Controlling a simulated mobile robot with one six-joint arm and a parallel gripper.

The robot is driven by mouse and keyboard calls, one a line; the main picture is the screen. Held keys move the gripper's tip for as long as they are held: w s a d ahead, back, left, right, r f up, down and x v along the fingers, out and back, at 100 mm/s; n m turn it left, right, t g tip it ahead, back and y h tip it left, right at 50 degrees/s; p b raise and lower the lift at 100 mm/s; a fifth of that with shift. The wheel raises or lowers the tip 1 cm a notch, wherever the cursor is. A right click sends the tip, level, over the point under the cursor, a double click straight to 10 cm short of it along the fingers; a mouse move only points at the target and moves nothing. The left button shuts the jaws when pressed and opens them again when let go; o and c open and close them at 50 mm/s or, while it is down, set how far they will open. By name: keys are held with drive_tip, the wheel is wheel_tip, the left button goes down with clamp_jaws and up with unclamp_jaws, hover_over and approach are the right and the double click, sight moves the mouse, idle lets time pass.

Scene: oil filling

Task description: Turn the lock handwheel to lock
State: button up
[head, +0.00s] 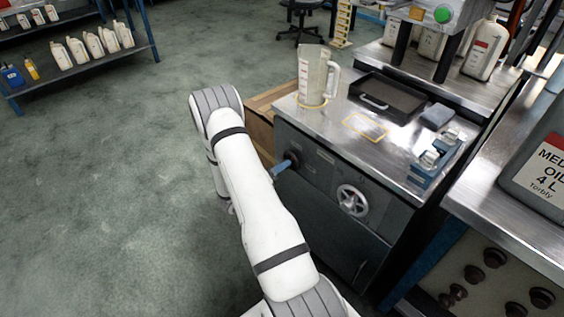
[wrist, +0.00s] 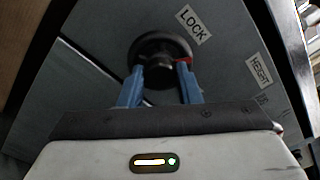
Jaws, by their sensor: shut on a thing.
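The lock handwheel (wrist: 152,45) is a dark round wheel with a central hub, next to a white LOCK label (wrist: 191,25) in the wrist view. A small red mark shows at its right edge. My gripper (wrist: 161,76) has its two blue fingers on either side of the hub and is shut on the handwheel. In the head view, the handwheel (head: 291,158) is a small dark knob on the left part of the grey cabinet front, and my gripper (head: 280,169) shows only as a blue fingertip there. My arm hides the rest.
A spoked handwheel (head: 352,200) sits to the right on the cabinet front; a HEIGHT label (wrist: 259,70) shows in the wrist view. On the metal top stand a clear jug (head: 316,76) and a black tray (head: 388,97). Open floor (head: 110,190) lies to the left.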

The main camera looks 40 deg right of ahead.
drive_tip(key=n+p, duration=0.2)
drive_tip(key=n, duration=0.3)
drive_tip(key=shift+w+a+n+p, duration=0.1)
drive_tip(key=shift+n+p, duration=0.25)
drive_tip(key=shift+n, duration=0.05)
drive_tip(key=shift+f, duration=0.1)
idle(0.3)
drive_tip(key=o, duration=1)
drive_tip(key=shift+c, duration=0.2)
drive_tip(key=a, duration=0.7)
drive_tip(key=shift+s+a+p, duration=0.3)
drive_tip(key=shift+s+a, duration=0.05)
drive_tip(key=shift+a, duration=0.05)
